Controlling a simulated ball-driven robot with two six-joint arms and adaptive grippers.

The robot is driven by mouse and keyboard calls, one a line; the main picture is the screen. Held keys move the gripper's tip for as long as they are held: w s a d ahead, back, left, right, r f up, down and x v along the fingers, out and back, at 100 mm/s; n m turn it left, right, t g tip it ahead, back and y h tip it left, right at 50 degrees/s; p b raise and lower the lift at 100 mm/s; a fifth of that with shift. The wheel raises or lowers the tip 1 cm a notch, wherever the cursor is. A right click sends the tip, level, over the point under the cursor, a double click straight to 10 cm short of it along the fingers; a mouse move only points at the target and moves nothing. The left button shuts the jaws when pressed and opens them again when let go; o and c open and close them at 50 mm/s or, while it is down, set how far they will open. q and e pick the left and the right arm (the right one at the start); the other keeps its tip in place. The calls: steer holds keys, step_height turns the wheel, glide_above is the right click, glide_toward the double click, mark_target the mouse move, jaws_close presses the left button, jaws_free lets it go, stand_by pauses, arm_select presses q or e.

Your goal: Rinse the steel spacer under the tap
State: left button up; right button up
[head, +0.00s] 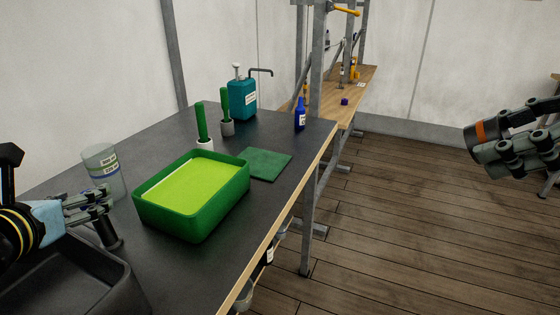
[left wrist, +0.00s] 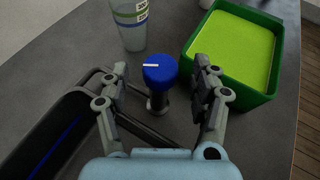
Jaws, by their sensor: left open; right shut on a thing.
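A blue knob with a white mark (left wrist: 160,68) tops a short dark post, apparently the tap, in the left wrist view. My left gripper (left wrist: 162,82) is open, with its fingers on either side of the knob; I cannot tell whether they touch it. In the head view my left gripper (head: 108,203) hides the knob, and a dark post (head: 108,234) shows below it. A black basin (head: 112,268) lies beside it. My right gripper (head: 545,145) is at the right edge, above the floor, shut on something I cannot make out. The steel spacer is not clearly visible.
A green tray (head: 185,222) with a lime inside stands right of the tap. A clear beaker (head: 103,170) stands behind. Farther back are green-handled tools (head: 201,122), a teal pump bottle (head: 243,100), a blue bottle (head: 300,115) and a green cloth (head: 266,163). The front-right bench top is clear.

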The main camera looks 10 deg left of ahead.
arm_select(q)
steer(key=shift+x, duration=1.45)
arm_select(e)
steer(key=shift+d, duration=0.1)
arm_select(q)
steer(key=c, duration=1.2)
